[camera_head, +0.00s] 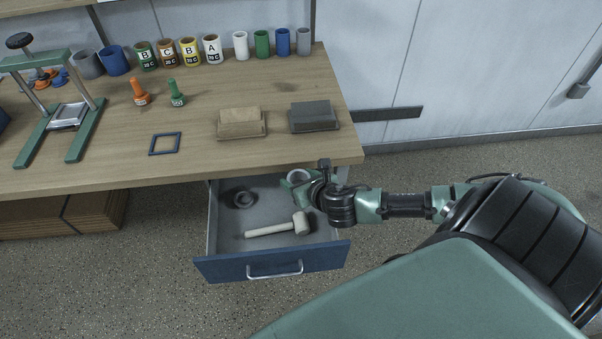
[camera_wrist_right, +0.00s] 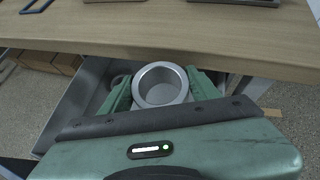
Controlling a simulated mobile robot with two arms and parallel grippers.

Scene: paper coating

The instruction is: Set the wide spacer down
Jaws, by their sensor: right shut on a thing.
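The wide spacer (camera_head: 297,176) is a pale silver ring, and my right gripper (camera_head: 299,184) is shut on it. In the right wrist view the spacer (camera_wrist_right: 160,88) sits upright between the two green fingers (camera_wrist_right: 162,92), its round opening facing the camera. The gripper holds it over the right back part of the open drawer (camera_head: 228,222), close to the table's front edge. The head view does not show clearly how high it is above the drawer floor. My left gripper is not in view.
In the drawer lie a dark ring (camera_head: 240,198) at the back left and a pale mallet (camera_head: 272,229) near the front. The tabletop (camera_head: 220,90) overhangs the drawer's back. On it are two blocks (camera_head: 240,121) (camera_head: 313,115), a small blue frame (camera_head: 165,143) and several cups.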

